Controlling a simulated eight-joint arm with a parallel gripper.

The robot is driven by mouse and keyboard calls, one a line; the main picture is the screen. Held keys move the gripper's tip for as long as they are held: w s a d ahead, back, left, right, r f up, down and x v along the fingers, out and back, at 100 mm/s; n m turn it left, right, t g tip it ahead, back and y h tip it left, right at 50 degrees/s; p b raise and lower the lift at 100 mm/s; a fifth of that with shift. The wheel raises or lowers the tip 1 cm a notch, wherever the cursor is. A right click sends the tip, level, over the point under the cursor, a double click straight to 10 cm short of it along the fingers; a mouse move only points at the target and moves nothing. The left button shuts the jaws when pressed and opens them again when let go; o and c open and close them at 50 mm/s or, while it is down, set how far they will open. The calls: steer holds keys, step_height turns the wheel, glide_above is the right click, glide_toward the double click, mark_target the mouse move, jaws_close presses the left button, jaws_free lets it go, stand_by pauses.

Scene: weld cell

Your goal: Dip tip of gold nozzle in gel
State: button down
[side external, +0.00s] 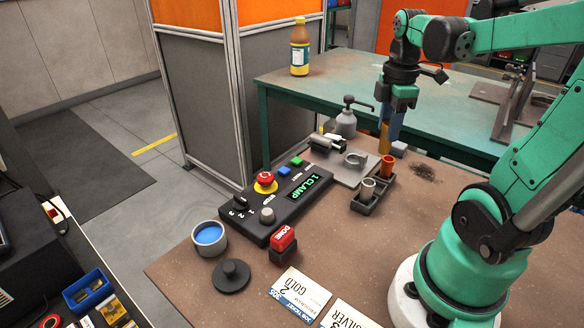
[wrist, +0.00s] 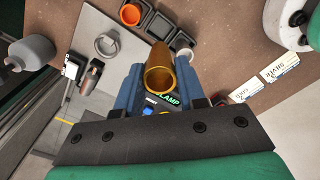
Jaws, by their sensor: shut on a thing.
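My gripper (side external: 388,122) is above the bench near the nozzle tray, its blue fingers shut on the gold nozzle (side external: 384,136). In the wrist view the nozzle (wrist: 158,76) sits between the two fingers (wrist: 159,88), its round open end visible. The gel (side external: 209,234) is blue and fills an open grey tub (side external: 222,246) at the front left of the bench, well away from my gripper. The tub's dark lid (side external: 231,275) lies beside it. The gel is not visible in the wrist view.
The tray (side external: 371,203) holds a copper nozzle (side external: 387,167) and a silver nozzle (side external: 368,188). A red DONE button (side external: 283,240) and job cards (side external: 302,287) are in front.

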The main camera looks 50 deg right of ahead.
mark_target(386, 123)
step_height(386, 123, up, 9)
steer(key=shift+w+a+r, duration=0.15)
steer(key=shift+w, duration=0.15)
steer(key=w+a+f, duration=0.4)
steer(key=w+a, duration=0.4)
steer(key=a, duration=0.1)
steer(key=w+a+f, duration=0.3)
steer(key=w+a, duration=0.4)
steer(key=a, duration=0.3)
steer(key=a+f, duration=0.4)
steer(key=a, duration=0.7)
steer(key=shift+w+d+f, duration=0.1)
steer(key=shift+w+f, duration=0.05)
steer(key=shift+f, duration=0.85)
steer(key=shift+w+d+f, duration=0.1)
steer(key=shift+w+f, duration=0.05)
steer(key=shift+f, duration=0.8)
steer(key=shift+w+f, duration=0.15)
steer(key=shift+f, duration=0.85)
steer(key=shift+f, duration=0.55)
step_height(386, 123, up, 7)
